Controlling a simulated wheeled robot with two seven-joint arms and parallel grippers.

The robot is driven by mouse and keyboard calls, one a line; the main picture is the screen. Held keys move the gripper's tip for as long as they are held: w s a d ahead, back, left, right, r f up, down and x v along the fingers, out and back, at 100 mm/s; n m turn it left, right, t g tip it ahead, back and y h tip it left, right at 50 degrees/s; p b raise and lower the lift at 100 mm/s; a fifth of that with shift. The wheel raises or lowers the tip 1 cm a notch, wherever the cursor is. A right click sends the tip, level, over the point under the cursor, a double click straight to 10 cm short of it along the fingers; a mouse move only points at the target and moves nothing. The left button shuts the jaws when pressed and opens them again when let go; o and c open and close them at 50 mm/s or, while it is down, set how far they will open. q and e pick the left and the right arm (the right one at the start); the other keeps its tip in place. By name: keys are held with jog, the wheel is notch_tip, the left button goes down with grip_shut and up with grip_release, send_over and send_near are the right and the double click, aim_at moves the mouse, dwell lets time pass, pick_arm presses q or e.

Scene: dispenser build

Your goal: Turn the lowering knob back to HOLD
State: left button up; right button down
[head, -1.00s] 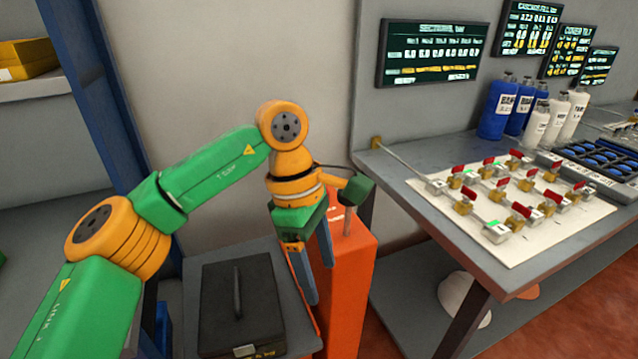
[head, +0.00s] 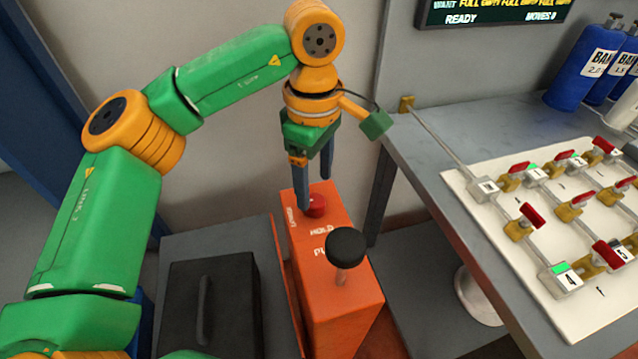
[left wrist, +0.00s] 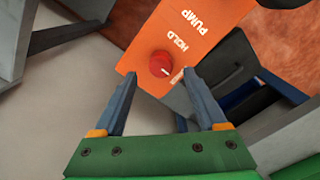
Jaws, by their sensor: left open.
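The lowering knob (head: 317,205) is a small red round knob on top of the orange box (head: 345,300), at its far end. HOLD and PUMP lettering runs along the top; another label beside the knob is too small to read surely. My left gripper (head: 315,192) points down at the knob, fingers apart. In the left wrist view the knob (left wrist: 161,63) shows between and just beyond the open fingertips (left wrist: 160,74). A pale mark shows on the knob; I cannot tell its exact setting. Contact is not clear. My right gripper is out of view.
A black ball-topped lever (head: 346,247) stands on the orange box nearer me. A black case (head: 225,300) lies on a grey surface to the left. The workbench (head: 440,150) at right carries a white valve board (head: 480,205) and blue bottles (head: 582,68).

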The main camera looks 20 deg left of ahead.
aim_at(315, 199)
pick_arm(q)
notch_tip(315, 199, down, 4)
jog(key=shift+s+r, duration=0.1)
jog(key=shift+r, duration=0.05)
grip_shut()
